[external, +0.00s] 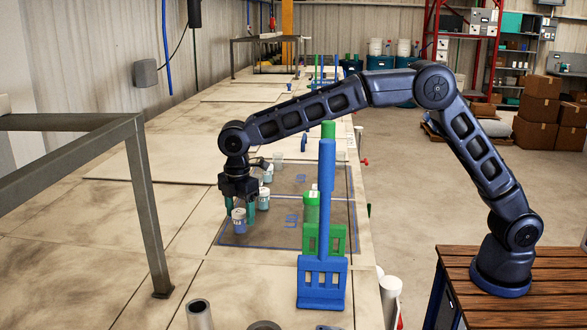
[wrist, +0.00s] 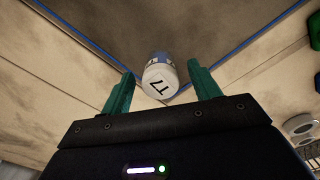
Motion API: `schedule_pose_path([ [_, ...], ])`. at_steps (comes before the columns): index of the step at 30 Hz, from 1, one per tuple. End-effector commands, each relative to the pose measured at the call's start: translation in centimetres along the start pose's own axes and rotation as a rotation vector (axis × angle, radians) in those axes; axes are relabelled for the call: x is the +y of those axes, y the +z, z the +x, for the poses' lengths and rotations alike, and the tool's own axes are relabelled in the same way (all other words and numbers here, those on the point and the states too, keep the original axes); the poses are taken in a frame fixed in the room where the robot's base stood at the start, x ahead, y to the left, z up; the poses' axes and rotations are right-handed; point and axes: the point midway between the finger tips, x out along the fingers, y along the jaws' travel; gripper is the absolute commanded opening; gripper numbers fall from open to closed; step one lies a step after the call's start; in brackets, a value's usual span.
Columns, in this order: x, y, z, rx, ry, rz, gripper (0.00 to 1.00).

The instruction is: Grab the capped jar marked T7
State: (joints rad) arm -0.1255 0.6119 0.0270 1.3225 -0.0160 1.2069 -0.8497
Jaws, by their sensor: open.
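The capped jar marked T7 (wrist: 160,84) has a white cap with black lettering and a blue and white body. In the wrist view it lies between the two teal fingertips of my gripper (wrist: 162,69), with a gap on each side. In the external view my gripper (external: 239,213) points down over a blue and white jar (external: 239,224), fingers on either side of it. That jar stands on the dark mat near its left front corner. Its marking is too small to read there. My gripper is open and holds nothing.
Another white-capped jar (external: 264,200) stands right of my gripper, with more jars behind. The dark blue-edged mat (external: 272,236) lies beneath. A tall blue stand (external: 323,288) and a green stand (external: 337,240) rise at the right. A metal frame (external: 143,205) stands left.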

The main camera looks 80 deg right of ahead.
Motion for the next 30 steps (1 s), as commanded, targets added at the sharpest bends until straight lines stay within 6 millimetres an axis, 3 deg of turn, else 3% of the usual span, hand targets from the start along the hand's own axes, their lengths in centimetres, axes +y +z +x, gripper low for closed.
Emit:
schedule_pose_path([
  [6, 0.0, -0.1, 2.8, -0.002, -0.001, 0.000, 0.62],
  [13, 0.1, -0.1, 3.0, -0.001, 0.000, 0.000, 0.62],
  [21, 0.1, -0.1, 2.9, -0.001, 0.000, 0.000, 0.13],
  [30, 0.1, -0.1, 2.7, 0.000, 0.000, 0.000, 0.13],
])
